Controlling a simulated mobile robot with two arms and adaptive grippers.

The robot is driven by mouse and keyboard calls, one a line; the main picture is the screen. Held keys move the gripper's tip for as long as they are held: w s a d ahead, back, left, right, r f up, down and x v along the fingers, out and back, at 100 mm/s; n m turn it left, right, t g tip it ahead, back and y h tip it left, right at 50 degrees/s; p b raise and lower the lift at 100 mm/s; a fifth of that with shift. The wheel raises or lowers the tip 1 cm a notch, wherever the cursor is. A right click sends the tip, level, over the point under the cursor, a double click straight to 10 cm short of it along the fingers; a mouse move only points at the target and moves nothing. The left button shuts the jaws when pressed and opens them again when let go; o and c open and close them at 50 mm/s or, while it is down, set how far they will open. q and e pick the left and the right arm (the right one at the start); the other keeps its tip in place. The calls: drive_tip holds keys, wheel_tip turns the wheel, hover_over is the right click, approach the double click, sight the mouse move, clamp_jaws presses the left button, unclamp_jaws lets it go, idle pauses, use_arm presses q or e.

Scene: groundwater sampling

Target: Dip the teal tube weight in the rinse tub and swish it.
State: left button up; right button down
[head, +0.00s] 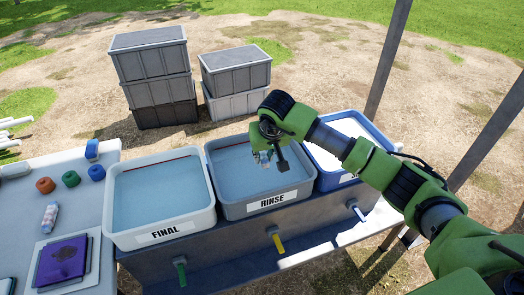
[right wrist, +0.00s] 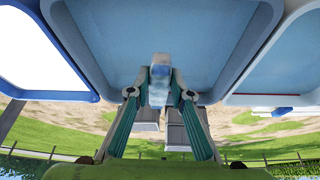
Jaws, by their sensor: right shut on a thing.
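The grey rinse tub (head: 235,212), labelled RINSE, holds blue water and stands in the middle of the row. My right gripper (head: 267,159) is over the tub's water near its right side, pointing down. In the right wrist view the gripper (right wrist: 160,96) is shut on a small pale blue-white piece (right wrist: 160,72), which I take for the tube weight; its teal colour is not clear. The tub also fills the upper middle of that view (right wrist: 107,85). I cannot tell whether the piece touches the water. My left gripper is not in view.
A white FINAL tub (head: 125,240) stands to the left and a blue-rimmed tub (head: 385,140) to the right, close beside the rinse tub. Stacked grey crates (head: 150,65) stand behind. The left table (head: 95,165) holds coloured rings, a small bottle and a purple pad.

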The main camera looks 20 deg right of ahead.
drive_tip(key=f, duration=0.1)
drive_tip(key=f+b, duration=0.1)
drive_tip(key=shift+s+f, duration=0.25)
drive_tip(key=shift+f, duration=0.1)
drive_tip(key=f+b, duration=0.7)
drive_tip(key=f, duration=0.2)
drive_tip(key=shift+w+f, duration=0.2)
drive_tip(key=shift+f+b, duration=0.9)
drive_tip(key=shift+f, duration=0.05)
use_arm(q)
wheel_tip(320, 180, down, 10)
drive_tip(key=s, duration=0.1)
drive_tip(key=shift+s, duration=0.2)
